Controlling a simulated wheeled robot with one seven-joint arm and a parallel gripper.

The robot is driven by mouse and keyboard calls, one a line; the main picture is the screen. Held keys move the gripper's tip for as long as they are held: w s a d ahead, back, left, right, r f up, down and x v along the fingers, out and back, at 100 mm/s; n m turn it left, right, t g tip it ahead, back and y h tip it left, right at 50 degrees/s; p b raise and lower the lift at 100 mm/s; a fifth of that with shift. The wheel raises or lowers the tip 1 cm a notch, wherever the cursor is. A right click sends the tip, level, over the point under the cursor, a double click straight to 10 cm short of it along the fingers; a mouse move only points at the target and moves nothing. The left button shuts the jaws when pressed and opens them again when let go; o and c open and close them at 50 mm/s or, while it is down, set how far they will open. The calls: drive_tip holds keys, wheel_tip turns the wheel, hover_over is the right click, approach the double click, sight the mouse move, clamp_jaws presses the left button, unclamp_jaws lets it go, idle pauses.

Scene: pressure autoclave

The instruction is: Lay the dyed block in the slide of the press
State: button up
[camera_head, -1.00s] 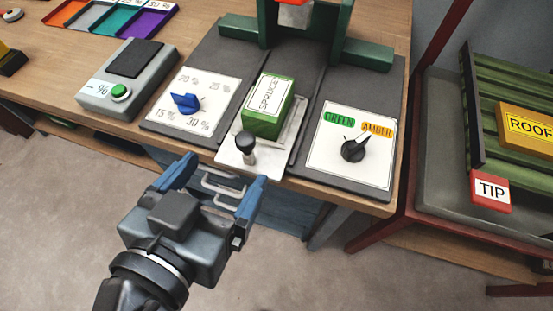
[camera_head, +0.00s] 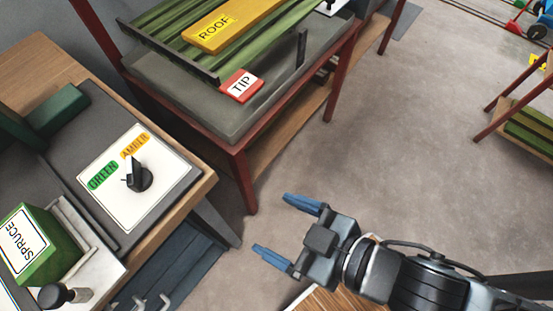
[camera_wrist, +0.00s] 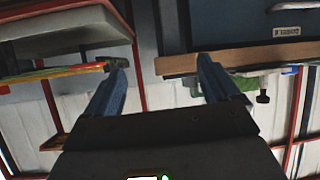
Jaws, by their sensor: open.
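A green block (camera_head: 45,250) with a white SPRUCE label sits on the pale metal slide (camera_head: 92,283) of the press, at the lower left of the head view. The slide's black knob (camera_head: 52,296) stands at its front. My gripper (camera_head: 274,226) is open and empty, over the floor to the right of the bench and well apart from the block. Its two blue fingers also show spread in the wrist view (camera_wrist: 160,75), with nothing between them.
A dial (camera_head: 138,178) marked GREEN and AMBER lies beside the slide. A shelf with green boards (camera_head: 530,130) is at right. Open floor lies between.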

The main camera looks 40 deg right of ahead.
drive_tip(key=s+d+r+m+t+h, duration=0.2)
drive_tip(key=s+d+r+m+h, duration=0.2)
drive_tip(key=s+d+r, duration=0.3)
drive_tip(key=s+d, duration=0.3)
drive_tip(key=d, duration=0.1)
drive_tip(key=shift+s+d+r+t, duration=0.2)
drive_tip(key=shift+d+r+t, duration=0.1)
drive_tip(key=shift+t, duration=0.1)
